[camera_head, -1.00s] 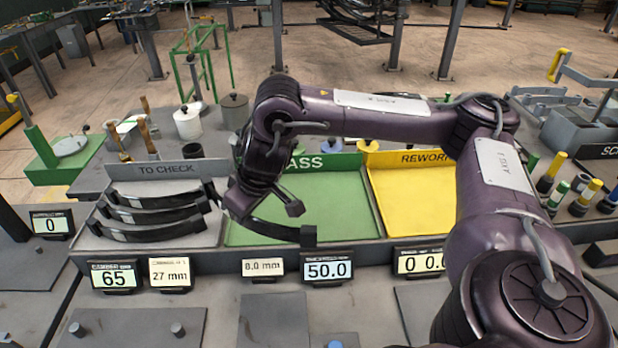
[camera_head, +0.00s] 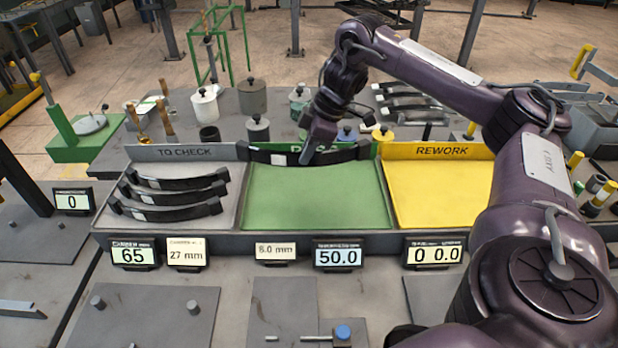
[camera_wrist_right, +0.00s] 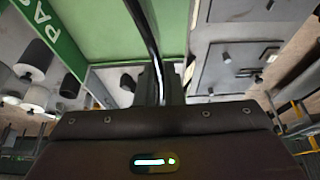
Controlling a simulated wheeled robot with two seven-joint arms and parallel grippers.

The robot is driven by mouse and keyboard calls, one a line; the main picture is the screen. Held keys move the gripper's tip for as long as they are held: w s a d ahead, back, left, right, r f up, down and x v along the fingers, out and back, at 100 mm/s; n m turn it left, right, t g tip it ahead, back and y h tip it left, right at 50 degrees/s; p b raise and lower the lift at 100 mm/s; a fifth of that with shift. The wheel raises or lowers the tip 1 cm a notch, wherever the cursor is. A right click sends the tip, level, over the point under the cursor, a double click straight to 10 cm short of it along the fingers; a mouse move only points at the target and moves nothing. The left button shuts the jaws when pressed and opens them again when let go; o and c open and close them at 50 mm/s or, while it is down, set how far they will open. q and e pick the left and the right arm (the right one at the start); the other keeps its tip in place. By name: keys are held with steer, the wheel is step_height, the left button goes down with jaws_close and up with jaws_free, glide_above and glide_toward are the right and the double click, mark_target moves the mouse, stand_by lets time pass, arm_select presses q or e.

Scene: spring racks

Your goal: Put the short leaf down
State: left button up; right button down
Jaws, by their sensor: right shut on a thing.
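A dark curved leaf (camera_head: 272,156) is held by my right gripper (camera_head: 312,152) over the back edge of the green PASS tray (camera_head: 318,205). In the head view it lies across the tray's label board and hides part of the lettering. Whether it touches the tray cannot be told. In the right wrist view the leaf (camera_wrist_right: 146,35) runs up from the jaws, with the PASS board (camera_wrist_right: 45,30) to the left. My left gripper is not in view.
Several dark leaves (camera_head: 172,197) lie in the grey TO CHECK tray to the left. The yellow REWORK tray (camera_head: 440,200) on the right is empty. Weights and cylinders (camera_head: 205,105) stand behind the trays. Number displays (camera_head: 338,256) line the front. The PASS tray's floor is bare.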

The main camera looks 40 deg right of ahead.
step_height(320, 180, down, 10)
steer(key=b, duration=0.4)
steer(key=shift+w+d+r+b, duration=0.1)
steer(key=shift+b, duration=0.3)
step_height(320, 180, down, 4)
steer(key=shift+f+p, duration=0.1)
steer(key=shift+p, duration=0.25)
steer(key=shift+f, duration=0.35)
steer(key=c, duration=2)
jaws_free()
steer(key=shift+f, duration=0.1)
steer(key=o, duration=0.5)
steer(key=shift+c, duration=0.2)
